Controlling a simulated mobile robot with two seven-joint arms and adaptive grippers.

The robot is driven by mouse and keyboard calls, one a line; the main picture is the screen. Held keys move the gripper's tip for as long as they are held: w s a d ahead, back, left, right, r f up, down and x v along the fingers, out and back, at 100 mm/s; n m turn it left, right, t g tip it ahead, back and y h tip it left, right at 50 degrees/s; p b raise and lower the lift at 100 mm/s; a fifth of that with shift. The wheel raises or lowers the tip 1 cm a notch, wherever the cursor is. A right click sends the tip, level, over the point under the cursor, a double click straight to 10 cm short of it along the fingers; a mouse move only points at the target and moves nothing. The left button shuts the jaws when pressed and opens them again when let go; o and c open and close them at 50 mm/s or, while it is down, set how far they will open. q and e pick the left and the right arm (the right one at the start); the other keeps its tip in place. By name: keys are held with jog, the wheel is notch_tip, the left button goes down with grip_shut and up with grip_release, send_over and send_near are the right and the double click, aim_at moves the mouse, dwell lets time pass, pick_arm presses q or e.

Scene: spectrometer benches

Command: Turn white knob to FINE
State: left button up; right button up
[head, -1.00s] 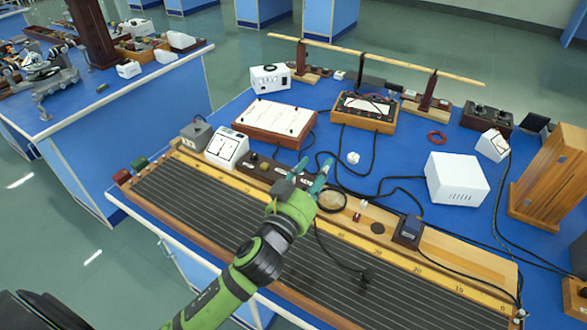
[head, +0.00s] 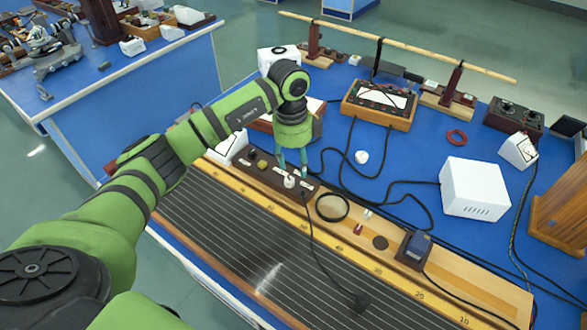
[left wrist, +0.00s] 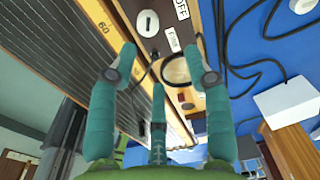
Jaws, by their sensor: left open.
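The white knob (head: 289,182) sits on a dark brown box (head: 262,172) on the wooden board of the ruled bench. In the left wrist view the white knob (left wrist: 148,23) shows a dark slot mark, roughly upright in the picture. A white OFF label (left wrist: 181,9) and another white label, which seems to read FINE (left wrist: 172,39), lie to the right of the knob. My left gripper (head: 291,163) points down just above the knob, its teal fingers spread. In the left wrist view the open fingers (left wrist: 160,55) hold nothing.
A round black-rimmed lens (head: 332,207) lies right of the dark box. A black cable (head: 322,262) runs from the box across the ruled board. A wooden-cased meter (head: 379,104) and a white box (head: 475,188) stand on the blue bench. Some blue tabletop between them is clear.

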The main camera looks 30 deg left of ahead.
aim_at(289, 179)
pick_arm(q)
jog(key=shift+a+r+y, duration=0.15)
jog(key=shift+a+y, duration=0.25)
jog(key=shift+a, duration=0.4)
jog(key=shift+s+a+f+n, duration=0.1)
jog(key=shift+a+f+n, duration=0.1)
jog(key=shift+n, duration=0.1)
jog(key=shift+d+f+p, duration=0.15)
jog(key=shift+f+p, duration=0.95)
jog(key=shift+f, duration=2.1)
grip_shut()
